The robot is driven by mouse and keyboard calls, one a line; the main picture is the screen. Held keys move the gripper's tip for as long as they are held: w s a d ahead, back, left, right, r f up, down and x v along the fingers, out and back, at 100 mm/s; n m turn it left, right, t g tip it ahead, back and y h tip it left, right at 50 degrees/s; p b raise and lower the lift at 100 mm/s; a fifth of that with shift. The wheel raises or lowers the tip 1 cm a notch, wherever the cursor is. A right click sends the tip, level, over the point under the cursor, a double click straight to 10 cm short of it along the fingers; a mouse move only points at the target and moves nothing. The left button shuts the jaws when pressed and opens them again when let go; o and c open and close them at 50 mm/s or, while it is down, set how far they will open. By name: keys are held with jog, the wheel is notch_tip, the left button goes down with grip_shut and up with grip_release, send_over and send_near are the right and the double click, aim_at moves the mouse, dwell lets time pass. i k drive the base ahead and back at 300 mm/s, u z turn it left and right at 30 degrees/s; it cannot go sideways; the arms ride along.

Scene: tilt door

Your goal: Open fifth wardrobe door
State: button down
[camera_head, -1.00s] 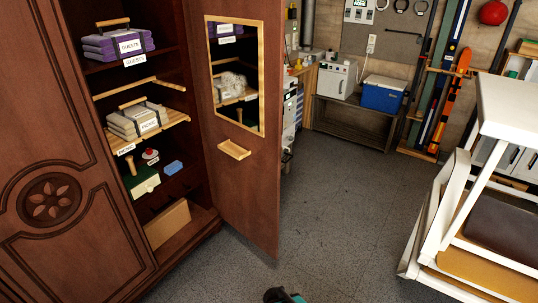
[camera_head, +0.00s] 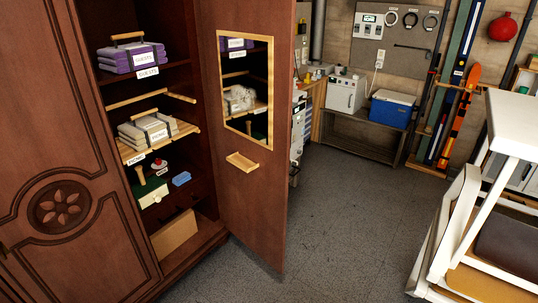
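The wardrobe's right-hand door (camera_head: 255,195) stands wide open, swung out to the right of the shelves. Its inner face carries a wood-framed mirror (camera_head: 245,85) and a small wooden ledge (camera_head: 242,162). To the left, a carved door panel (camera_head: 60,130) with a flower rosette is closed or nearly so. I cannot tell which door counts as fifth. The open section shows folded purple linens (camera_head: 130,57), grey bundles (camera_head: 145,130), a green box (camera_head: 150,190) and a blue item (camera_head: 181,178). My gripper is not in view.
Grey speckled floor (camera_head: 350,220) is clear between the open door and white stacked furniture (camera_head: 470,230) at the right. A blue cooler (camera_head: 390,108) sits on a low bench at the back. Skis (camera_head: 455,115) lean on the back wall.

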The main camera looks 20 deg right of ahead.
aim_at(250, 45)
jog(key=u, duration=4.45)
jog(key=i, duration=0.1)
jog(key=z, duration=3)
jog(key=k, duration=0.6)
jog(key=u, duration=0.15)
jog(key=i, duration=1)
jog(key=u, duration=0.05)
